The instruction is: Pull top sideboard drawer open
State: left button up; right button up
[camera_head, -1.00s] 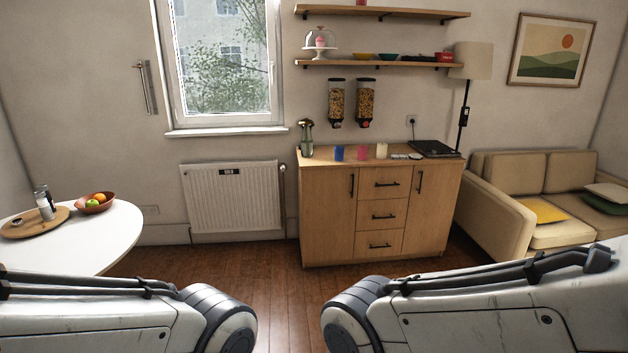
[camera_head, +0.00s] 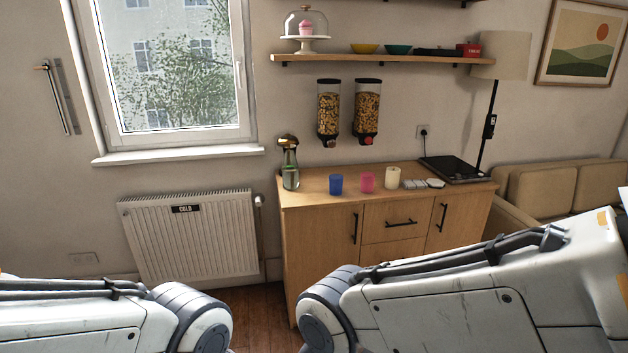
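The wooden sideboard (camera_head: 317,258) stands against the wall, right of centre. Its top drawer (camera_head: 380,213) is in the middle column between two doors, with a dark bar handle (camera_head: 401,223). The drawer front looks flush with the doors, so it is shut. The second drawer (camera_head: 390,252) shows only partly below it. My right arm hides the lower drawers and the lower right door. My two arms cross the bottom of the view. Neither gripper shows.
On the sideboard top stand a glass bottle (camera_head: 290,172), blue (camera_head: 336,184), pink (camera_head: 367,182) and cream (camera_head: 392,177) cups, and a dark hob (camera_head: 457,169). A radiator (camera_head: 190,236) is on the left, a sofa (camera_head: 540,188) on the right. Some floor (camera_head: 258,312) shows between my arms.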

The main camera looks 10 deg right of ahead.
aim_at(400, 218)
jog(key=i, duration=2.5)
jog(key=z, duration=3.55)
jog(key=k, duration=0.35)
jog(key=u, duration=1.8)
